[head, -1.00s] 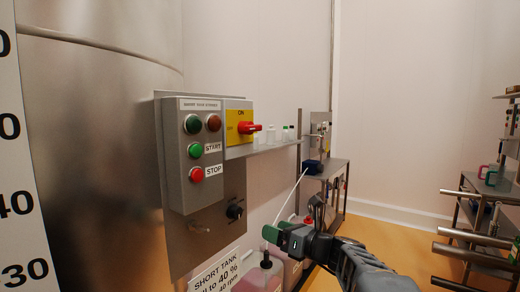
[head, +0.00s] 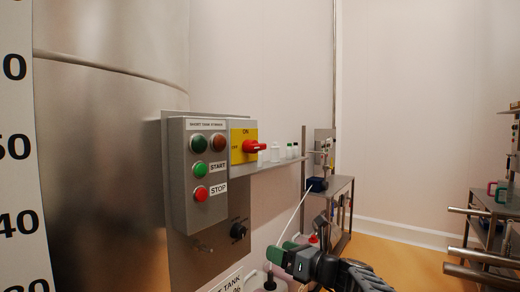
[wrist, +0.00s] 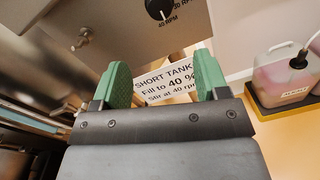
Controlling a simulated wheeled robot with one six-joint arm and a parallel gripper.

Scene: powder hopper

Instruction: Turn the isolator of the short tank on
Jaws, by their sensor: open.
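The isolator is a red rotary handle (head: 254,146) on a yellow plate (head: 239,140) marked ON at the top and OFF at the left. The handle lies roughly sideways, pointing right. It is on the side of the grey short tank stirrer box (head: 199,172). My gripper (head: 285,252) is below and to the right of the box, open and empty, apart from the isolator. In the wrist view its green fingers (wrist: 164,88) are spread in front of the SHORT TANK label (wrist: 165,82). The isolator is not in the wrist view.
Beside the isolator, a shelf (head: 268,161) carries small bottles. A black speed knob (head: 238,231) sits below the box. A pink-filled container (wrist: 285,75) stands at right in the wrist view. A metal trolley (head: 340,195) stands further back. Open floor lies to the right.

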